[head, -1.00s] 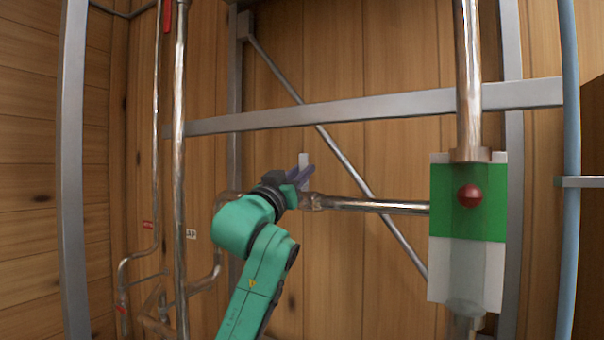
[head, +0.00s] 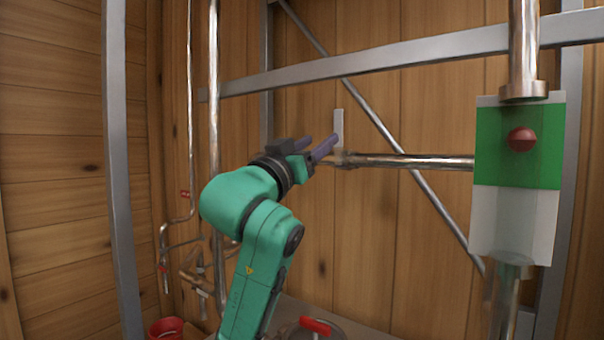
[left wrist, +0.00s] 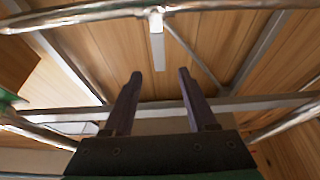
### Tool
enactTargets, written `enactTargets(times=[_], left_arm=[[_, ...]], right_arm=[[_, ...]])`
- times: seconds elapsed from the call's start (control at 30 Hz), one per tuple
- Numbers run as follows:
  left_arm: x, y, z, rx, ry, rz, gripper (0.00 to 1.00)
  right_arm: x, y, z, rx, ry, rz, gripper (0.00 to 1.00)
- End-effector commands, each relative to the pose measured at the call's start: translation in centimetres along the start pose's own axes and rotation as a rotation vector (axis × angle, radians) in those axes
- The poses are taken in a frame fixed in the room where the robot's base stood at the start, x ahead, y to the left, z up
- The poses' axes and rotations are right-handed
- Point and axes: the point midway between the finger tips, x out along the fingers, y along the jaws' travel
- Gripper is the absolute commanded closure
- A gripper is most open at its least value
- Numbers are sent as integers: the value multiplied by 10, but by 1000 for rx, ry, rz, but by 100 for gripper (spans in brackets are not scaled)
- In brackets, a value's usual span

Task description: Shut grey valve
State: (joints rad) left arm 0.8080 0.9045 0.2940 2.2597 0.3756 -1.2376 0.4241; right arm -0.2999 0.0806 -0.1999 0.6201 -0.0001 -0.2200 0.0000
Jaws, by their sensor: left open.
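The grey valve's flat light-grey handle (head: 339,128) stands upright on a horizontal metal pipe (head: 410,161), crosswise to it. My left gripper (head: 322,143) is open and empty, with its dark purple fingers pointing up and right just left of the handle's lower part. In the left wrist view the handle (left wrist: 157,45) shows beyond the fingers, its free end in line with the gap between the fingertips (left wrist: 160,73). I see no contact, and the exact depth between them is unclear. My right gripper is not in view.
A sight box with a green band (head: 520,160) and red ball (head: 521,139) is at the right. A grey frame bar (head: 400,58) crosses above the handle, with a diagonal brace (head: 385,132) behind. Vertical pipes (head: 214,130) stand left. A red-handled fitting (head: 315,326) is below.

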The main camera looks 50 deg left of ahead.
Motion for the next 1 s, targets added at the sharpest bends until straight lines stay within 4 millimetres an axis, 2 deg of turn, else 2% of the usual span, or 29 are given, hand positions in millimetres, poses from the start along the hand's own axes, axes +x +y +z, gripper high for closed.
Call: enactTargets(times=[0.03,0.1,0.2,0.3,0.87,0.93,1.0], left_arm=[[-18,0,6,2,5,0,43],[-35,0,6,2,3,-1,43],[-52,0,3,0,2,0,43],[-60,0,2,0,-1,0,43],[-60,0,0,-1,-1,0,43],[-58,0,-4,-1,-1,0,43],[-53,0,-16,-1,-1,0,43]], right_arm=[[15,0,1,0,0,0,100],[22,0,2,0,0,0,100],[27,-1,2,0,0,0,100],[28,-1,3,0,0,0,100],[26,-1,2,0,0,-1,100],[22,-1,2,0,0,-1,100],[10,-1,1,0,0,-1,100]])
